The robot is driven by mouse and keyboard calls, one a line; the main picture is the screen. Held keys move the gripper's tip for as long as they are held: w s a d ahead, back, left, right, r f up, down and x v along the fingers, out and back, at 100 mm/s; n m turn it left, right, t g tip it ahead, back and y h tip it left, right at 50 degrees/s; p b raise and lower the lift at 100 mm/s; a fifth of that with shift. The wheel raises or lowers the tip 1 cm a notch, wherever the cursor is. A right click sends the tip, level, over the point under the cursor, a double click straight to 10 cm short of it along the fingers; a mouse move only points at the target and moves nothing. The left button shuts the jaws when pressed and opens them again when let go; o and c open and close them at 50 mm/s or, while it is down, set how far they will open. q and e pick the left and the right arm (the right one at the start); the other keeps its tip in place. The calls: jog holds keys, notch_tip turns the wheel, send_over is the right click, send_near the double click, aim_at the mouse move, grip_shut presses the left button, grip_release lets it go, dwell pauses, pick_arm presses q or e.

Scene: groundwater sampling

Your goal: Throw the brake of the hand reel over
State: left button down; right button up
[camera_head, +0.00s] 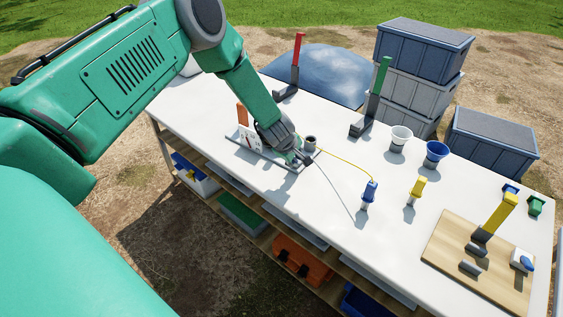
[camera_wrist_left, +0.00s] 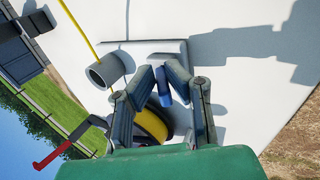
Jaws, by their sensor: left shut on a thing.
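The hand reel stands on the white table, its flat grey base (camera_head: 270,153) mostly under my left gripper (camera_head: 294,157). In the left wrist view its drum with yellow line (camera_wrist_left: 153,124) shows behind the fingers. The fingers hide part of the drum. My right gripper is not in view.
A yellow line runs from the reel to a blue-topped probe (camera_head: 369,192). A red lever (camera_head: 296,54) and green lever (camera_head: 377,88) stand behind. White (camera_head: 400,138) and blue (camera_head: 436,154) cups and a wooden board (camera_head: 440,249) are to the right. The table's front middle is clear.

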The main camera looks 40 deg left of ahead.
pick_arm(q)
jog(key=shift+w+d+r+p, duration=0.15)
jog(key=shift+w+r+p, duration=0.2)
jog(key=shift+p, duration=0.6)
jog(key=shift+a+f+g+p, duration=0.3)
jog(key=shift+g+p, duration=0.2)
jog(key=shift+p, duration=0.2)
jog(key=shift+w+d+r+p, duration=0.1)
jog(key=shift+w+p, duration=0.05)
jog(key=shift+p, duration=0.15)
jog(key=shift+w+d+r+p, duration=0.2)
jog(key=shift+w+d+p, duration=0.1)
jog(key=shift+w+d, duration=0.1)
jog(key=shift+g, duration=0.3)
